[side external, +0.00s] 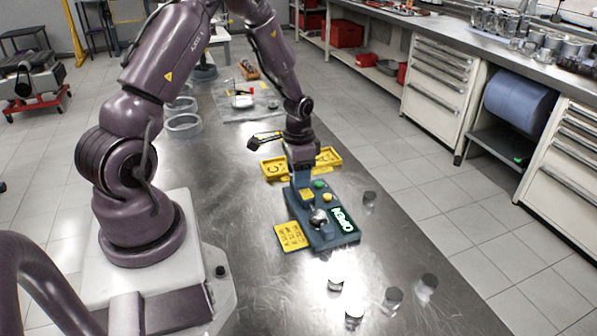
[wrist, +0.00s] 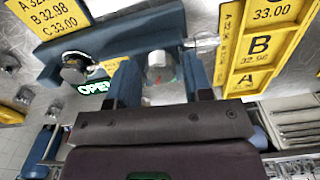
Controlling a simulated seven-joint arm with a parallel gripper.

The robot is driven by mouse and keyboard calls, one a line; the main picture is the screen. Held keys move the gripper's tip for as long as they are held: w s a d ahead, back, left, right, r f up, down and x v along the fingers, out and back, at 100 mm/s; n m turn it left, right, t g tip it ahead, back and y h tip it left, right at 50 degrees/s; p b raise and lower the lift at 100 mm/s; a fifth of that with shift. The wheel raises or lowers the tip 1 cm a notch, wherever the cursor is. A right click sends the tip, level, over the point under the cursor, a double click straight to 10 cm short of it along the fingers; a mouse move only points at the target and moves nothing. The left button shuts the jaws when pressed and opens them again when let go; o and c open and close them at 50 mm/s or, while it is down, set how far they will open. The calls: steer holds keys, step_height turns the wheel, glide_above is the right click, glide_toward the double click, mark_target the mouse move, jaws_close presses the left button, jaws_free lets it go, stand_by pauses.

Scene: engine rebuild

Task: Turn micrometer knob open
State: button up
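The micrometer is a dark blue fixture (side external: 326,236) lying on the steel bench, with a silver round knob (side external: 318,217) beside a green lit "OPEN" display (side external: 343,219). In the wrist view a silver knob (wrist: 74,68) shows at left beside the "OPEN" display (wrist: 94,87). My gripper (side external: 303,184) points down at the fixture's far end, away from the display. In the wrist view its fingers (wrist: 161,82) stand apart. A shiny cylindrical part (wrist: 161,60) shows between them, with gaps on both sides. I cannot tell whether either finger touches the fixture.
A yellow tray (side external: 328,158) with lettered compartments lies behind the fixture; its labels show in the wrist view (wrist: 262,47). A yellow number card (side external: 291,236) lies beside the fixture. Several small metal cylinders (side external: 392,299) stand at the front right. Metal rings (side external: 184,125) sit further back.

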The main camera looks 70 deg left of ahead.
steer(key=shift+o, duration=0.5)
steer(key=shift+r, duration=0.1)
step_height(320, 180, up, 13)
stand_by(0.4)
steer(key=s+d+r+t, duration=0.2)
steer(key=s+d+r, duration=0.4)
steer(key=d+r, duration=0.2)
steer(key=s+d+r+t, duration=0.3)
steer(key=s+d+r, duration=0.3)
steer(key=d, duration=0.5)
step_height(320, 180, up, 2)
steer(key=shift+s+r+n+t, duration=0.1)
steer(key=shift+s+n+t, duration=0.2)
steer(key=shift+n, duration=0.1)
